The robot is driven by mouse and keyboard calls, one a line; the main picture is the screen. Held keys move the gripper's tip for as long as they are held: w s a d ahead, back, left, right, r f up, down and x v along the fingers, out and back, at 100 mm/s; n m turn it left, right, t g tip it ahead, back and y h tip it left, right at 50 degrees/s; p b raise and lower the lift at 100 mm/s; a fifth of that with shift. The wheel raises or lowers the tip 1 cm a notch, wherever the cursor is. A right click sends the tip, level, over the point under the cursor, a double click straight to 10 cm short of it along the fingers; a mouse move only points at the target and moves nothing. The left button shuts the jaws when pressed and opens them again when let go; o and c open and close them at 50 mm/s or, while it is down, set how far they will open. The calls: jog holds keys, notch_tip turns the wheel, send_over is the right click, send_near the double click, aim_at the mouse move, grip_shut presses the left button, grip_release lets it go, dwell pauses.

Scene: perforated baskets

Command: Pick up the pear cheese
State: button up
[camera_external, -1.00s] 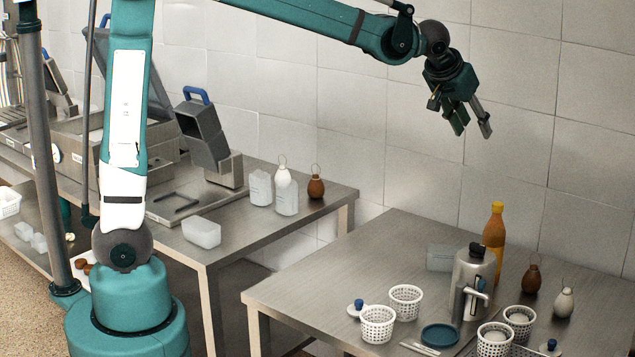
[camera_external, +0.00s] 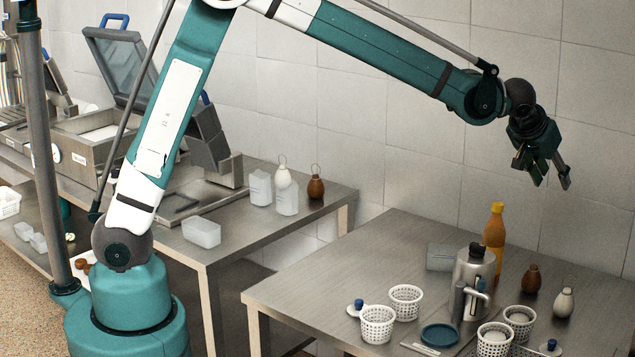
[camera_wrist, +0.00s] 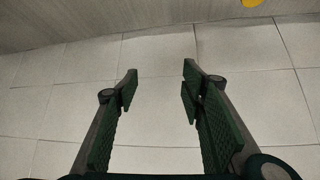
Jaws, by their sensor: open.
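Several pear-shaped cheeses with string loops are in the external view. A brown one (camera_external: 532,279) and a white one (camera_external: 563,302) stand on the right table (camera_external: 340,275). Another white one (camera_external: 283,178) and another brown one (camera_external: 316,187) are on the left table (camera_external: 262,222). I cannot tell which one the task names. My gripper (camera_external: 545,175) is open and empty, high above the right table's far side. In the wrist view its two fingers (camera_wrist: 158,84) are spread with only wall tiles between them; no cheese shows there.
An orange bottle (camera_external: 494,240) and a metal jug (camera_external: 473,275) stand left of the right-table cheeses. White perforated baskets (camera_external: 378,325) and a teal dish (camera_external: 439,335) are nearer the front. The tiled wall (camera_external: 420,140) is behind. The right table's left part is bare.

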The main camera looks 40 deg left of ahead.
send_over(533, 272)
jog(key=w, duration=0.3)
notch_tip(533, 272, down, 17)
jog(key=shift+r, duration=0.1)
jog(key=shift+f, duration=1.75)
jog(key=shift+f, duration=0.1)
jog(key=shift+f, duration=0.6)
jog(key=f, duration=0.1)
jog(key=w+f, duration=0.1)
jog(key=f, duration=0.1)
jog(key=shift+w+d+f+b, duration=0.15)
jog(key=shift+f+b, duration=0.1)
jog(key=shift+b, duration=0.15)
jog(key=shift+w+d+f, duration=0.1)
jog(key=shift+w+f, duration=0.25)
jog(key=shift+f, duration=0.1)
jog(key=shift+c, duration=0.7)
grip_shut()
